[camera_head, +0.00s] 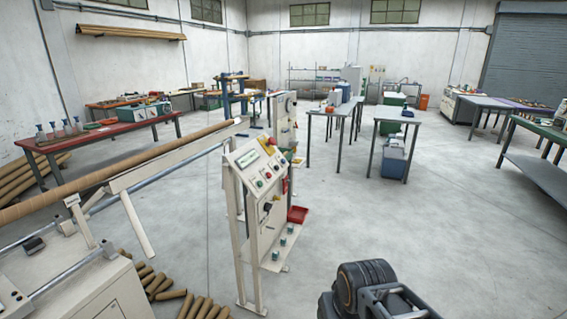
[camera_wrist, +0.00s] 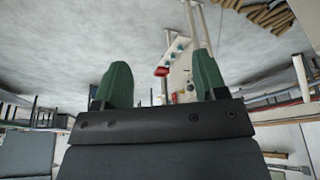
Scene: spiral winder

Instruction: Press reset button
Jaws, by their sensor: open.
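A pale control panel (camera_head: 252,163) with a small display and several coloured buttons, red, green and yellow among them, stands on a white frame at the centre of the head view. Labels are too small to tell which is the reset button. My gripper (camera_wrist: 162,82) shows in the wrist view with two green fingers spread apart and nothing between them. The picture there is upside down. The white machine stand (camera_wrist: 180,75) shows beyond the fingers, partly hidden by the right one, clearly apart from them. My gripper's fingers do not show in the head view.
A long brown tube (camera_head: 120,172) lies along the winder left of the panel. Loose tubes (camera_head: 163,285) lie on the floor. A red tray (camera_head: 297,214) sits low beside the stand. Tables (camera_head: 332,108) stand behind.

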